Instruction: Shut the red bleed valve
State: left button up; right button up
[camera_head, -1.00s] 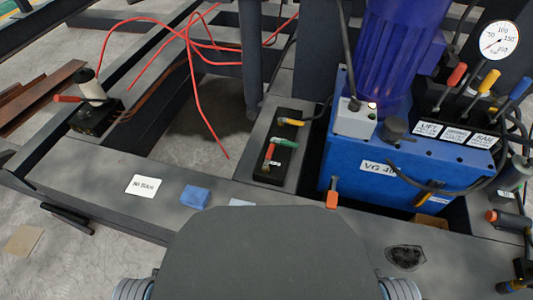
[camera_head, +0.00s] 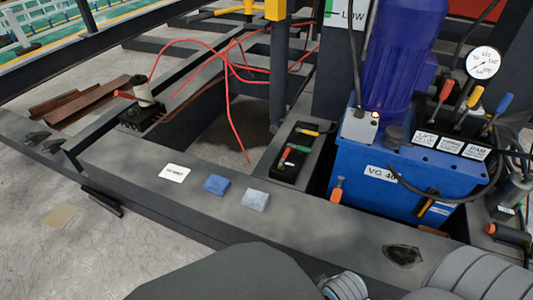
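A black valve block (camera_head: 289,172) lies on the grey beam left of the blue power unit. It carries a red handle (camera_head: 284,155), a green handle (camera_head: 300,148) and a yellow handle (camera_head: 307,131). The red handle slants along the block; I cannot tell whether its valve is open or shut. Another red handle (camera_head: 124,95) sticks out to the left beside a pale cylinder (camera_head: 139,90) on a black block further left. I cannot tell which red handle is the bleed valve. Neither of my grippers is in view.
The blue power unit (camera_head: 345,165) has levers with red, yellow and blue grips and a gauge (camera_head: 483,62). A white label (camera_head: 174,173), a blue block (camera_head: 217,184) and a pale block (camera_head: 255,199) lie on the front beam. Red hoses (camera_head: 233,110) loop behind.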

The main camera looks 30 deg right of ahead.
aim_at(284, 155)
jog(key=u, duration=0.2)
jog(key=i, duration=1.05)
jog(key=z, duration=0.55)
